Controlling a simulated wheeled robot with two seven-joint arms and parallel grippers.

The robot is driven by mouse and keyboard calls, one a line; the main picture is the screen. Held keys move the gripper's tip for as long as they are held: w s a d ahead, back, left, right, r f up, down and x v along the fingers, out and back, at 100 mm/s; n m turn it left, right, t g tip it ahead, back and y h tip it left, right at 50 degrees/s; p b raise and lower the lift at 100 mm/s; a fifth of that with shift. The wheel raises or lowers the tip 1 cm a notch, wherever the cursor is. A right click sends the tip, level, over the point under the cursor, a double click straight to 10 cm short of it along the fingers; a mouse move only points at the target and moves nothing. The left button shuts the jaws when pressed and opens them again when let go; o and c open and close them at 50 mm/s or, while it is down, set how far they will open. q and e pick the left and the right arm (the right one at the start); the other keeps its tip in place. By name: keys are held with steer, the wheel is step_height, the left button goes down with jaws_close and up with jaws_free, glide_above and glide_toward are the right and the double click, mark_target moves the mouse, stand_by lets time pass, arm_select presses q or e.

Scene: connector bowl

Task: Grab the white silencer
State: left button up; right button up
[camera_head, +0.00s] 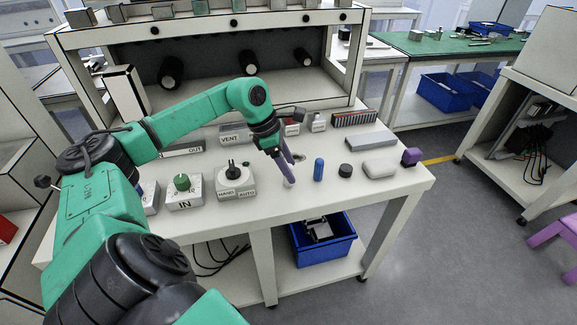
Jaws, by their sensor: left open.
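A small white piece, which looks like the white silencer (289,182), stands on the white table (262,204) near its front edge. My left gripper (287,170) reaches down from above with its purple fingers over this piece. The fingers overlap each other in this view. They are open, with the tips close around or just above the white piece; I cannot tell whether they touch it. The top of the piece is partly hidden by the fingers. My right gripper is not in view.
Right of the gripper stand a blue cylinder (319,169), a black round piece (345,170), a pale rounded block (379,168) and a purple block (411,156). Left are a black-knobbed switch box (235,181) and a green-knobbed box (184,192). A blue bin (323,245) sits below.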

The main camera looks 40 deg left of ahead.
arm_select(q)
jaws_close()
